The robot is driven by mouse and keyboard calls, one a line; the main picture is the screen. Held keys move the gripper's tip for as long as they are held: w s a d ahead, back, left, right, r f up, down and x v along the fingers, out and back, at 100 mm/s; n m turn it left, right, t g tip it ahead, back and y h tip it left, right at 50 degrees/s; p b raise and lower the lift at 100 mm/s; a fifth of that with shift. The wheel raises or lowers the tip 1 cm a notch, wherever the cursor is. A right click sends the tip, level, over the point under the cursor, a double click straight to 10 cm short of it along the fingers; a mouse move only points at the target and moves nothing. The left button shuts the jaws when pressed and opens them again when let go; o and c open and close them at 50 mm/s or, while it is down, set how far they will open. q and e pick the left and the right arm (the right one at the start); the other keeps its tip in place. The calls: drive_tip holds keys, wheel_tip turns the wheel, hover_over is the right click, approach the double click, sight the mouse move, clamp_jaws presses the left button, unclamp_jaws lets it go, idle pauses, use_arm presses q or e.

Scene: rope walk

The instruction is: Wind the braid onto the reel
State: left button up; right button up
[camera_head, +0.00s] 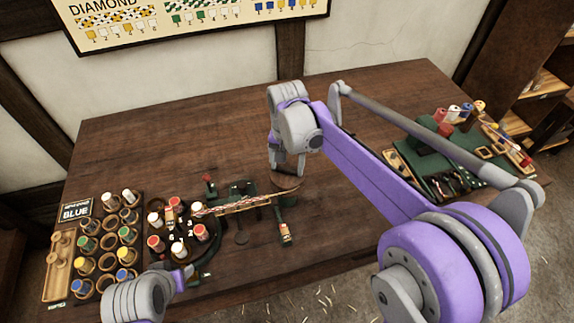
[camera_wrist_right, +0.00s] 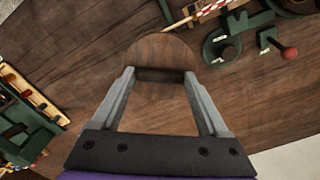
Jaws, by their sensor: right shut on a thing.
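The braid (camera_head: 232,207), with red, white and green strands, stretches right from the round braiding stand (camera_head: 188,228) over a small green stand (camera_head: 240,188). Its pale end reaches toward the reel; whether it is attached cannot be told. The reel (camera_wrist_right: 152,50), a round brown wooden disc with a darker crosspiece, lies between my right fingers in the wrist view. My right gripper (camera_head: 288,168) is shut on the reel, fingers at the crosspiece's two ends (camera_wrist_right: 160,76). My left gripper (camera_head: 186,272) is at lower left near the braiding stand; its fingers are unclear.
A rack of coloured bobbins (camera_head: 108,240) and a wooden tray (camera_head: 59,265) stand at the left. A green mat (camera_head: 440,175) with tools and spools lies at the right, behind my right arm. The table's (camera_head: 200,130) back middle is clear.

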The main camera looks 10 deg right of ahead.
drive_tip(key=n, duration=0.4)
drive_tip(key=shift+n, duration=0.3)
drive_tip(key=n, duration=0.4)
drive_tip(key=shift+n+b, duration=0.3)
drive_tip(key=n, duration=0.4)
drive_tip(key=shift+n, duration=2.4)
drive_tip(key=o, duration=1.2)
drive_tip(key=shift+o, duration=0.2)
drive_tip(key=shift+r, duration=0.1)
